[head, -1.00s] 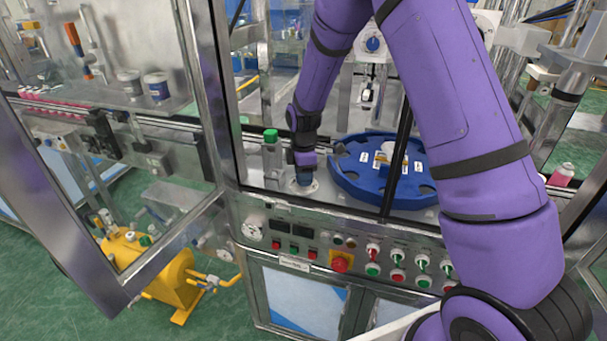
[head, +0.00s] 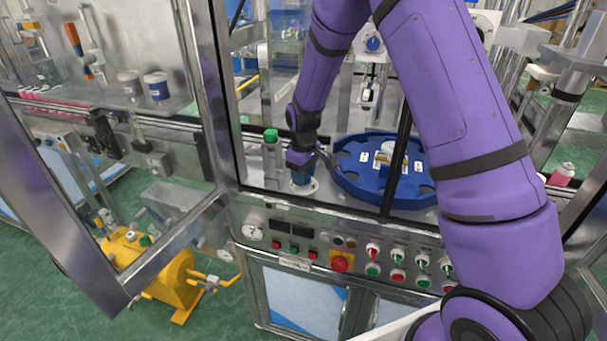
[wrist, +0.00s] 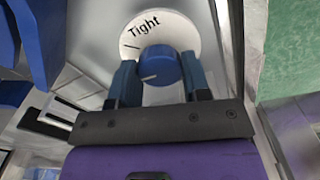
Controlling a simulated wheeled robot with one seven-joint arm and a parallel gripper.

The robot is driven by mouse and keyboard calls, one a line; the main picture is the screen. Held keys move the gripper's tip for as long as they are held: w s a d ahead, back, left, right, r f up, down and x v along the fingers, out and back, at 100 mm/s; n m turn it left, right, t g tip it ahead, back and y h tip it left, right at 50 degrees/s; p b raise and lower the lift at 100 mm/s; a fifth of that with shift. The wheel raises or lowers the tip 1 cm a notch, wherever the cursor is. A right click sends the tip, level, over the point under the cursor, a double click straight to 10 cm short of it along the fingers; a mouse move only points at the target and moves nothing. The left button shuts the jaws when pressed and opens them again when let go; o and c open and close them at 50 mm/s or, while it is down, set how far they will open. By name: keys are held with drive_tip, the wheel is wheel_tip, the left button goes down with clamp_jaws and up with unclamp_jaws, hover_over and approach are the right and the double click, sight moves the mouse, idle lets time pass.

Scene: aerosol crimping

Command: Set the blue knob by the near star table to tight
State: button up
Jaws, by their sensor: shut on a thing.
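The blue knob (wrist: 160,66) sits on a round white dial plate (wrist: 178,28) printed "Tight", with a black tick beside the word. The knob's pale pointer line lies on its near left side, apart from the tick. My gripper (wrist: 158,74) is shut on the knob, one dark blue finger on each side. In the head view my gripper (head: 301,176) reaches down onto the knob, which is mostly hidden; the dial plate (head: 313,188) shows around it. The near star table (head: 352,184), a blue notched disc, stands just to the right.
A green-capped post (head: 270,150) stands just left of my gripper. A control panel (head: 300,236) with buttons and switches runs below in front. A dark frame post (head: 403,135) crosses before the star table. An open glazed door (head: 95,262) is at left.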

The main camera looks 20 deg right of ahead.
drive_tip(key=m, duration=0.4)
drive_tip(key=shift+m, duration=1.9)
drive_tip(key=o, duration=0.9)
wheel_tip(320, 180, up, 11)
drive_tip(key=shift+f, duration=0.1)
